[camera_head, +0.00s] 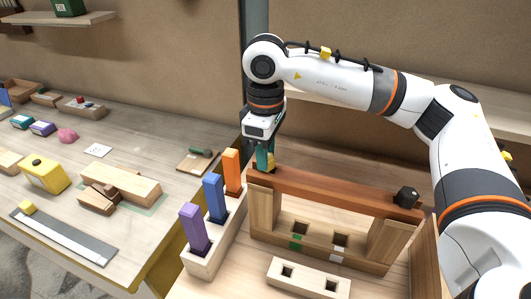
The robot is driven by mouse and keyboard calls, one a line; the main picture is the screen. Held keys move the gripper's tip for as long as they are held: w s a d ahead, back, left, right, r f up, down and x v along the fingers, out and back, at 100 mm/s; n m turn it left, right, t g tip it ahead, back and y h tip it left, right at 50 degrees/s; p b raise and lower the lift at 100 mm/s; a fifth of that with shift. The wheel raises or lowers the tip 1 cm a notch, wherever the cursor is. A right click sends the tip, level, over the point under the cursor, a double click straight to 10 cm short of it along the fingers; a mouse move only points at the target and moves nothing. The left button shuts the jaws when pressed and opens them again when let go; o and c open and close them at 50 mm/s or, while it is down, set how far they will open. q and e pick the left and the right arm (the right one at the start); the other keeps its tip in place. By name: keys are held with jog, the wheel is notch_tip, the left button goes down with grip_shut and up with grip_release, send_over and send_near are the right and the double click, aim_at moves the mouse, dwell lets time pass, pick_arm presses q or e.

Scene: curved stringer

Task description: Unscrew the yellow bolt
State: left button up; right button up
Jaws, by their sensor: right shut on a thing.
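The yellow bolt (271,162) sits at the left end of the red-brown wooden beam (330,188), which rests across a wooden frame. My right gripper (266,160) points down at that end of the beam and is shut on the yellow bolt. The fingers hide part of the bolt, and its shaft cannot be seen. A black bolt (407,196) sits at the right end of the same beam. My left gripper is not in view.
A wooden holder (203,262) with purple, blue and orange upright blocks stands just left of the frame. A pale block with two square holes (308,279) lies in front. The left table (150,145) carries a yellow box (45,175), wooden pieces and small items.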

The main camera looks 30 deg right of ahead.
jog(key=o, duration=1.1)
jog(key=shift+f+m+b, duration=0.15)
jog(key=shift+m+b, duration=0.2)
jog(key=shift+m, duration=0.35)
jog(key=shift+m+b, duration=0.3)
jog(key=shift+m, duration=0.5)
jog(key=m, duration=0.3)
jog(key=m+b, duration=0.1)
jog(key=m, duration=0.5)
jog(key=shift+b, duration=0.3)
